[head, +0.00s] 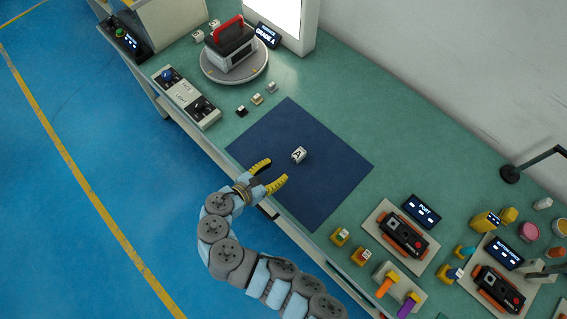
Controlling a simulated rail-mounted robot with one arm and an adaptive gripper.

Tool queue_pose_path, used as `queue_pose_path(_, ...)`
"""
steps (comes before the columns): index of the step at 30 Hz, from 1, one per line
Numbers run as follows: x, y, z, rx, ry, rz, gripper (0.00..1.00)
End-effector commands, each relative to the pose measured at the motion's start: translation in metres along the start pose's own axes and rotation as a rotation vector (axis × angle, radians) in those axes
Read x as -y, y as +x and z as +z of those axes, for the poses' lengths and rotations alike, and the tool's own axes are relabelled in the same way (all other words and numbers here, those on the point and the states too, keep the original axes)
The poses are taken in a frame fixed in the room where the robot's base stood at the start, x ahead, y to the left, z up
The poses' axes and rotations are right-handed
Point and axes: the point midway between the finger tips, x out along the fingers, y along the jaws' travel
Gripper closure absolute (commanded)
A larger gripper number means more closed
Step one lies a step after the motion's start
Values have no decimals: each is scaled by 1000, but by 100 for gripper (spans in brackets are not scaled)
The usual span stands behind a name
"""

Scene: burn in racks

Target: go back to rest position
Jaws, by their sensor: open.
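My gripper (268,175) is open and empty, with its two yellow fingers apart over the near edge of the dark blue mat (315,190). A small white cube marked "A" (299,155) lies on the mat, just beyond the fingertips and apart from them. My arm reaches up from the bottom of the view and bends toward the bench edge. No rest position is marked in the view.
The green bench (380,145) holds a round turntable (234,72) with a red-handled device (230,42). A control panel (186,97) sits at the near edge. Orange-and-black devices (404,236) and several small coloured parts crowd the right. The blue floor (90,180) is clear.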

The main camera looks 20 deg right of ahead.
Motion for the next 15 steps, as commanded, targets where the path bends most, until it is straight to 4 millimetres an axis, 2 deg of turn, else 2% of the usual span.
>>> queue_pose_path(5,-1,-10,0,1,0,3,50)
queue_pose_path(15,0,-11,0,1,0,1,50)
